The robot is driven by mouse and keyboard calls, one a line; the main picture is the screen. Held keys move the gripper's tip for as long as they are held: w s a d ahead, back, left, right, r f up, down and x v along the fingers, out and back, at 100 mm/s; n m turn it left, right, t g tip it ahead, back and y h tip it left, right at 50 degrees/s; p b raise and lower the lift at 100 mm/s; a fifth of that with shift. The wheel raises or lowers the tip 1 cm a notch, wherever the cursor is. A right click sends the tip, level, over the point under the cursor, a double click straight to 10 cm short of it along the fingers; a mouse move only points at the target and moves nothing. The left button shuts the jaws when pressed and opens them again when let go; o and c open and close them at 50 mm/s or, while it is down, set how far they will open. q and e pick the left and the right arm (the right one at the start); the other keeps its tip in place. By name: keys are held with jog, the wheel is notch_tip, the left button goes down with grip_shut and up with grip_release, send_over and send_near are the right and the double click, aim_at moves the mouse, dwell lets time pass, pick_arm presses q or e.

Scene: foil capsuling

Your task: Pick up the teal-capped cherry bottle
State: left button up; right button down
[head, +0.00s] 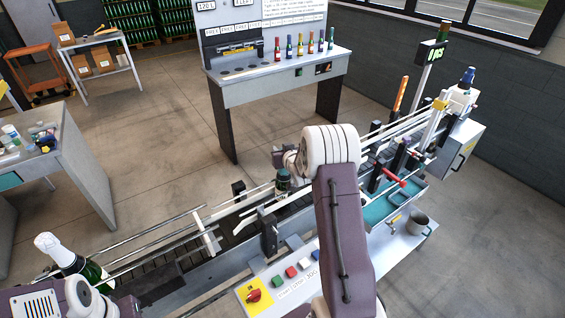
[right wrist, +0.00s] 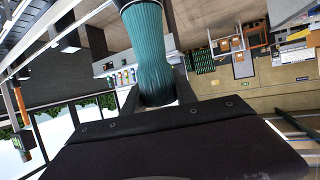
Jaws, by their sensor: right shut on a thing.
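A ribbed teal capsule (right wrist: 153,55) on a dark bottle stands between the fingers of my right gripper (right wrist: 158,95) in the right wrist view. The fingers are shut on it. In the head view the right gripper (head: 284,160) is at the conveyor, partly hidden by my own wrist. A dark bottle (head: 282,184) shows just below it, over the conveyor belt. Its label and the cherry marking cannot be made out. My left arm shows at the bottom left, but its gripper is not in view.
The conveyor (head: 170,262) with rails runs from lower left to upper right. A white-topped green bottle (head: 66,256) stands at its left end. A control panel (head: 285,275) is in front. A bench (head: 275,88) behind holds several small coloured bottles. Open floor lies between.

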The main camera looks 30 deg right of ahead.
notch_tip(320, 180, up, 18)
jog(key=p, duration=0.2)
jog(key=shift+f, duration=0.1)
